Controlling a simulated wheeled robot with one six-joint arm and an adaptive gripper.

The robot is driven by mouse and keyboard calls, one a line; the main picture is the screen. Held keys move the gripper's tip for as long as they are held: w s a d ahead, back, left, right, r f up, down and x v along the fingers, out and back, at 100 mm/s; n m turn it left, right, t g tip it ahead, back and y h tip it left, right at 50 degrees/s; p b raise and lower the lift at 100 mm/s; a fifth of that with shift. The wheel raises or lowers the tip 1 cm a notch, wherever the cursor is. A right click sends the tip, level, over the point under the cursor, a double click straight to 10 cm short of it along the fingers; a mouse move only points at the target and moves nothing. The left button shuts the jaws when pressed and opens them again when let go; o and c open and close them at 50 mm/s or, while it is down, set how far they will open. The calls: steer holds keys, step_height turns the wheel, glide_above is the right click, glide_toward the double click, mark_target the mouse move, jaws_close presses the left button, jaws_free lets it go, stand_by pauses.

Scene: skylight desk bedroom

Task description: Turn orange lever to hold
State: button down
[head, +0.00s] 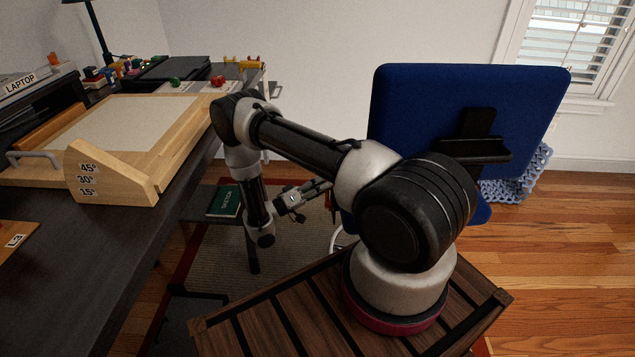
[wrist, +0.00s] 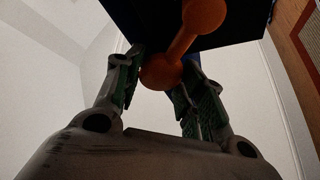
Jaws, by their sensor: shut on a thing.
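An orange lever (wrist: 200,32) shows in the wrist view, a rod with a round knob (wrist: 162,72) at its near end and a rounder part at the top. It runs from the dark underside of a blue thing (wrist: 145,15). My gripper (wrist: 158,68) has its two green-padded fingers on either side of the knob, shut on it. In the head view my gripper (head: 318,187) is low, near the left side of the blue chair (head: 400,105). The lever cannot be made out there. The chair's lower part is largely hidden behind my arm.
A dark desk (head: 115,235) on the left carries a wooden drafting board (head: 130,125) with angle marks. A green book (head: 225,201) lies on a low surface beneath. My slatted base is in front. Wooden floor (head: 560,215) is open on the right.

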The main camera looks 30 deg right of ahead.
steer(key=shift+s+a+r+m+g, duration=0.1)
steer(key=shift+s+r+m+g, duration=0.25)
steer(key=shift+m, duration=0.35)
steer(key=shift+w, duration=0.1)
steer(key=c, duration=0.9)
jaws_free()
steer(key=shift+f, duration=0.1)
steer(key=shift+o, duration=0.2)
step_height(320, 180, up, 10)
